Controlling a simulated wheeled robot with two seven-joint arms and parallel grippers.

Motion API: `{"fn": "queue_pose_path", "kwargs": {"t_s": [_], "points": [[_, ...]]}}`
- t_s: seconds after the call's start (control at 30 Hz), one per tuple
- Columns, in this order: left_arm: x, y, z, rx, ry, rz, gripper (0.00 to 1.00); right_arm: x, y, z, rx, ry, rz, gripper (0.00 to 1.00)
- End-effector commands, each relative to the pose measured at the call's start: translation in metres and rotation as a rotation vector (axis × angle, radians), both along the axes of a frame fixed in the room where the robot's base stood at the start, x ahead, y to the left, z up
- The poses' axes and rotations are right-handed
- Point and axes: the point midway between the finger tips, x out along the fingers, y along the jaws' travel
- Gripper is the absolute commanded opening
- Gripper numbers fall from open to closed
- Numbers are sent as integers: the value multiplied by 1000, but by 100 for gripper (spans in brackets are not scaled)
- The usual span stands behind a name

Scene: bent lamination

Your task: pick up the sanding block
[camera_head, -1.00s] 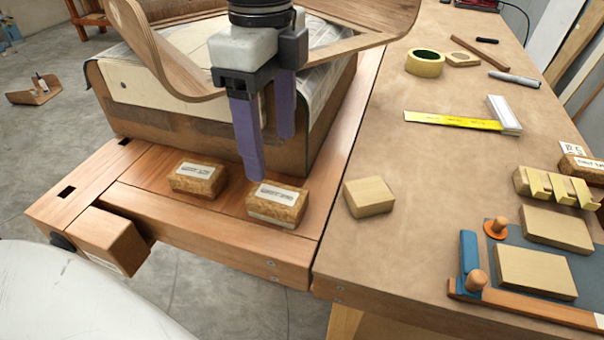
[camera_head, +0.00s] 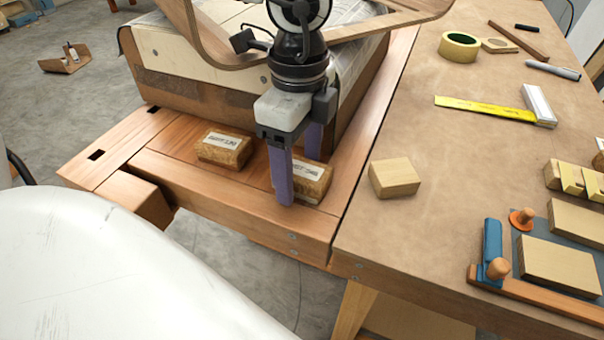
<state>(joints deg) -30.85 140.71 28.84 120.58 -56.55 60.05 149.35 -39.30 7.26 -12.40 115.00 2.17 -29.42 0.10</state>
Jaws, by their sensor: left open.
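Two cork sanding blocks with white labels lie on the reddish wooden bench top. The left block (camera_head: 223,148) is fully in view. The right block (camera_head: 314,183) is partly hidden by my left gripper (camera_head: 299,178), which points down with two purple fingers. The gripper is open. One finger stands in front of the right block's left part, the other shows at its far side. I cannot tell whether either finger touches it. The label print is too small to read surely. My right gripper is not in view.
A bent wood lamination on a large form (camera_head: 190,110) stands close behind the gripper. To the right, a plain wooden block (camera_head: 394,178), a yellow-bladed square (camera_head: 485,108), a tape roll (camera_head: 459,47) and a bench hook (camera_head: 545,300) lie on the brown table.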

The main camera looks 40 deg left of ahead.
Motion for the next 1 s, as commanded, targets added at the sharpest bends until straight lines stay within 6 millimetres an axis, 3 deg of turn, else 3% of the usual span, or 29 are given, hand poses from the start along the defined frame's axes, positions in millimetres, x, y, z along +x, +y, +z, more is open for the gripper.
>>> {"fn": "queue_pose_path", "kwargs": {"t_s": [0.07,0.33,0.73,1.0], "points": [[0,0,0,0,0,0,66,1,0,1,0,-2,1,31],[0,0,0,0,0,0,21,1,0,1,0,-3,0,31],[1,0,8,1,-4,0,20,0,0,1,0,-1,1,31],[2,0,49,2,-9,1,20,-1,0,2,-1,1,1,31]]}}
